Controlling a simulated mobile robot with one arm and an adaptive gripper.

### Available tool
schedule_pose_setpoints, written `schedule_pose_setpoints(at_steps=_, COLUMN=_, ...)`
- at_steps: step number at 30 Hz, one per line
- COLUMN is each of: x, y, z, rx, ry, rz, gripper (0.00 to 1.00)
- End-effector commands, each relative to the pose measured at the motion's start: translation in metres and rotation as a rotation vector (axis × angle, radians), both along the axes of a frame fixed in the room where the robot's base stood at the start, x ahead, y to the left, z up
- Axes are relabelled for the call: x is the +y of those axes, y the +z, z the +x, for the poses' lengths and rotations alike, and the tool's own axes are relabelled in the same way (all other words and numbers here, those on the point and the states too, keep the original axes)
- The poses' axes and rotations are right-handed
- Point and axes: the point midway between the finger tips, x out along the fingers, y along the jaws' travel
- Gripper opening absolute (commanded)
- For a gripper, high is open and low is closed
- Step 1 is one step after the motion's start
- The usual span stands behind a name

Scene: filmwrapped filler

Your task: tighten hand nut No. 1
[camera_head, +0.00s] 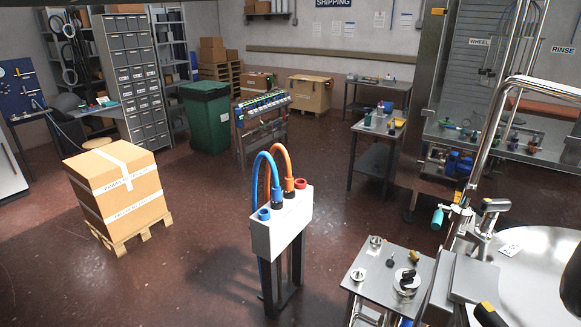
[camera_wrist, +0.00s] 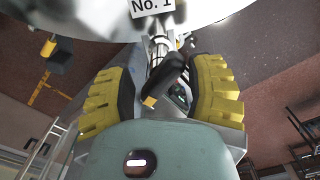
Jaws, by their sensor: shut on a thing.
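The white "No. 1" label (camera_wrist: 152,6) sits on the bright metal vessel lid (camera_wrist: 80,12) at the top of the wrist view. Just below it is hand nut No. 1 (camera_wrist: 172,72), a black grip with a yellow end. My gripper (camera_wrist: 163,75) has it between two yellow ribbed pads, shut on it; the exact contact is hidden. In the head view the label (camera_head: 510,248) lies on the round lid (camera_head: 545,262) at the right. A black-handled hand nut (camera_head: 495,205) stands at the lid's edge near that label. I cannot make out my gripper there.
A small metal table (camera_head: 385,262) with several small parts stands left of the vessel. A white block on a stand (camera_head: 280,225) carries blue and orange hoses. A chrome rail (camera_head: 490,120) rises beside the vessel. The red floor is open between the stand and the carton (camera_head: 115,185).

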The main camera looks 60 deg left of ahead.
Motion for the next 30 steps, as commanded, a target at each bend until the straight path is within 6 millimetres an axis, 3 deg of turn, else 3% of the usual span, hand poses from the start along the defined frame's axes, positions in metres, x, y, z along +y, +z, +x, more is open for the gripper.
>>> schedule_pose_setpoints(at_steps=1, x=0.002, y=0.009, z=0.0, rx=0.006, ry=0.041, rz=0.002, gripper=0.49)
schedule_pose_setpoints(at_steps=17, x=-0.001, y=0.002, z=0.0, rx=-0.005, ry=0.258, rz=-0.004, gripper=0.49)
schedule_pose_setpoints(at_steps=21, x=0.0, y=0.025, z=0.0, rx=-0.008, ry=0.255, rz=-0.005, gripper=0.49)
schedule_pose_setpoints(at_steps=30, x=-0.002, y=0.055, z=-0.001, rx=-0.009, ry=0.252, rz=-0.002, gripper=0.49)
